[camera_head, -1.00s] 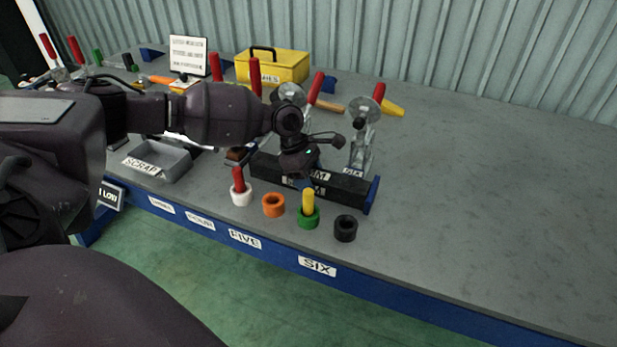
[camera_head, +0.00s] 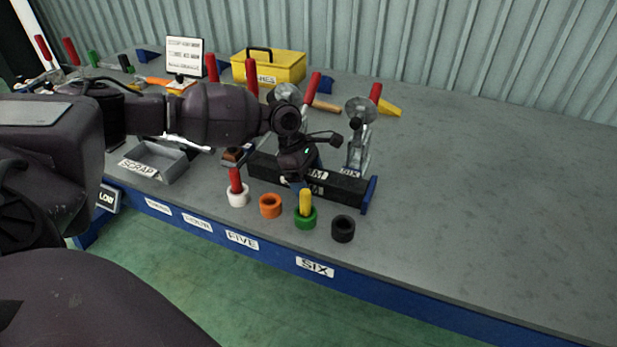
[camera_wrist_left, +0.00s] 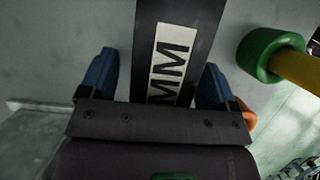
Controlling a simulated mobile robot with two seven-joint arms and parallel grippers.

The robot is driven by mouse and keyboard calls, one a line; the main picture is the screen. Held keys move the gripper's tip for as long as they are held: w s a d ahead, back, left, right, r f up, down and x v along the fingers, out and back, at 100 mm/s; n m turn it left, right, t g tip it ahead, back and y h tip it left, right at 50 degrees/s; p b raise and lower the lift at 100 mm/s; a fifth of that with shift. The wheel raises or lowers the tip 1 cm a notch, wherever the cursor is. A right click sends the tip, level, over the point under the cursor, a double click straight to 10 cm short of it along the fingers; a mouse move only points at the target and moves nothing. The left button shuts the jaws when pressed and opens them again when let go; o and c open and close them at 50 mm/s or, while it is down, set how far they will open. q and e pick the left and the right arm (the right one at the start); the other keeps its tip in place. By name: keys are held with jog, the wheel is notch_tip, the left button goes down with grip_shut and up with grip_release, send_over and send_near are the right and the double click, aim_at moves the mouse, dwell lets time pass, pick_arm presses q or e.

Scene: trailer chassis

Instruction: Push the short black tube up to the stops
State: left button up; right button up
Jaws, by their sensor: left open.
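A short black square tube (camera_head: 345,188) with white labels lies on the grey bench near its front edge. A blue upright piece (camera_head: 369,195) stands at its right end; I cannot tell if they touch. My left gripper (camera_head: 302,178) is over the tube's middle and hides part of it. In the left wrist view, the open gripper (camera_wrist_left: 156,84) has its blue fingers on either side of the tube (camera_wrist_left: 195,30), with gaps showing. The tube's left end is partly hidden by my arm. My right gripper is not in view.
Toggle clamps with red handles (camera_head: 375,93) stand behind the tube. White (camera_head: 237,198), orange (camera_head: 270,206), green (camera_head: 305,218) and black (camera_head: 343,229) rings stand in front. A scrap tray (camera_head: 160,160) is left, a yellow box (camera_head: 268,68) behind. The bench's right side is clear.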

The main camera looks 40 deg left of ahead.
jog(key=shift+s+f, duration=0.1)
pick_arm(q)
jog(key=p+v, duration=0.2)
jog(key=v, duration=0.7)
jog(key=shift+r, duration=0.2)
jog(key=shift+s+a+r+p, duration=0.1)
jog(key=shift+a+r+p, duration=0.2)
jog(key=shift+r, duration=0.35)
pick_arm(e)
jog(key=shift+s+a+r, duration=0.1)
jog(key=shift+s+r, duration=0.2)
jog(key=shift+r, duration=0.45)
pick_arm(q)
jog(key=shift+s+f, duration=0.1)
jog(key=shift+s, duration=0.05)
